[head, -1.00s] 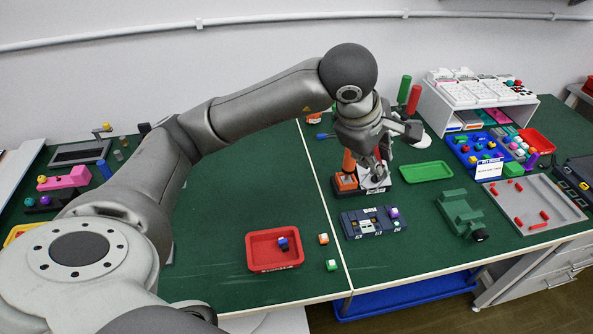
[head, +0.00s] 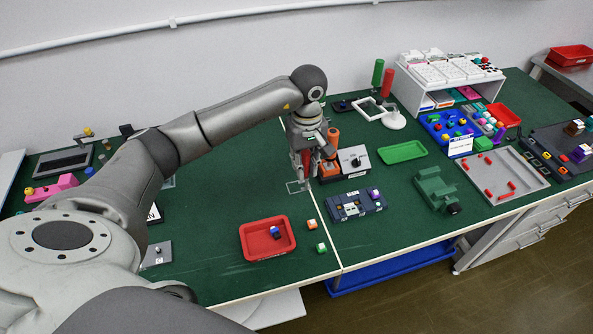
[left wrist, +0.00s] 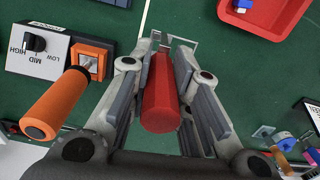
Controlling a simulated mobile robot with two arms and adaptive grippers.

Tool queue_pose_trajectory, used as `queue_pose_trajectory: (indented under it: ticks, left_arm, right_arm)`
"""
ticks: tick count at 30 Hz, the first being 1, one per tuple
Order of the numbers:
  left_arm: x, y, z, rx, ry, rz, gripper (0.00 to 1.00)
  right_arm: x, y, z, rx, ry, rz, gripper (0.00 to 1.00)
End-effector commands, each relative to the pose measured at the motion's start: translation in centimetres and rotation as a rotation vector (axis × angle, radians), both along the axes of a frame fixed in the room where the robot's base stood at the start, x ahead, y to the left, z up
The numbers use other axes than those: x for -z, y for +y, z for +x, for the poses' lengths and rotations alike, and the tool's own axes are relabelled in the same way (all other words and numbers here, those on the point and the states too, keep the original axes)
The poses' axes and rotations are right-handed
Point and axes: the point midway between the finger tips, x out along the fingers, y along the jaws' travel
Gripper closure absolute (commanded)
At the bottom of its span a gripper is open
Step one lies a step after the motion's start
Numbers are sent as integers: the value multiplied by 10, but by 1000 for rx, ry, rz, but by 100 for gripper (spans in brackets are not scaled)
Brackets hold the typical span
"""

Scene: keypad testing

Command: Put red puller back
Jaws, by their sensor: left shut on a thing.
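The red puller (left wrist: 160,95) is a red cylinder held lengthwise between the fingers of my left gripper (left wrist: 168,75) in the left wrist view. In the head view my left gripper (head: 308,168) points down just left of the orange puller, with a bit of red at its fingers. The orange puller (left wrist: 55,103) stands on the keypad tester (left wrist: 45,45), beside a black knob marked LOW, MID, HIGH.
A red tray (head: 248,250) holding a small blue piece lies in front. A dark switch board (head: 357,207) stands in front of the tester. An empty green tray (head: 402,152) lies to the right. The mat left of the gripper is mostly clear.

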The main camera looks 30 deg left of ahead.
Motion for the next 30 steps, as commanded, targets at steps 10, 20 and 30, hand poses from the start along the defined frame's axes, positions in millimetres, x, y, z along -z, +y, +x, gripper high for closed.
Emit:
queue_pose_trajectory:
  ticks: [10,20,30]
  left_arm:
    - [33,26,9,-3,0,-1,100]
    - [68,30,11,0,-3,-1,100]
    - [71,30,11,-1,-4,0,79]
  right_arm:
    - [-8,9,-3,1,4,10,60]
    - [-22,6,-3,0,5,6,60]
    - [-18,0,-3,1,5,0,60]
